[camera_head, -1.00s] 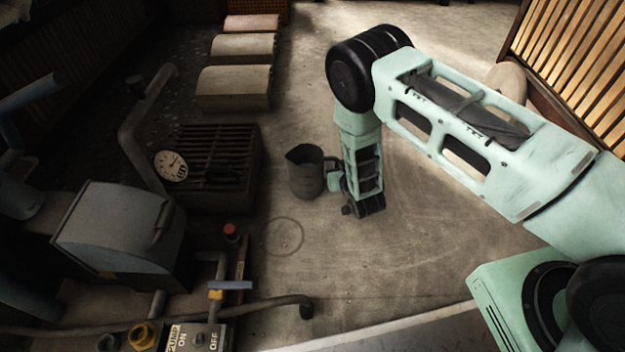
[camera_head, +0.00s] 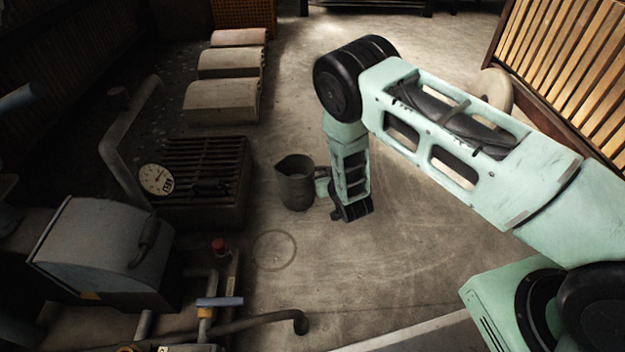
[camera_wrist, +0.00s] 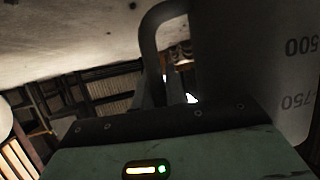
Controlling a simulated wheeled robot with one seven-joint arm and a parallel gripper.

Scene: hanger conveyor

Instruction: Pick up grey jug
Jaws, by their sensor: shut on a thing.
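The grey jug (camera_head: 295,186) stands upright, its spout pointing left, left of the lower end of my arm in the head view. My gripper (camera_head: 321,186) is at the jug's right side and is shut on its handle. In the wrist view the jug's wall (camera_wrist: 296,65) fills the right side, with 500 and 750 marks. The jug's looped handle (camera_wrist: 150,42) runs down behind the dark edge of my gripper. The fingertips are hidden there. I cannot tell whether the jug's base touches the floor.
A grill-topped block (camera_head: 203,172) with a round gauge (camera_head: 156,179) stands left of the jug. Pipes and a red button (camera_head: 219,247) are at the lower left. Curved-top blocks (camera_head: 222,102) line the back left. The floor around a faint ring (camera_head: 274,250) is clear.

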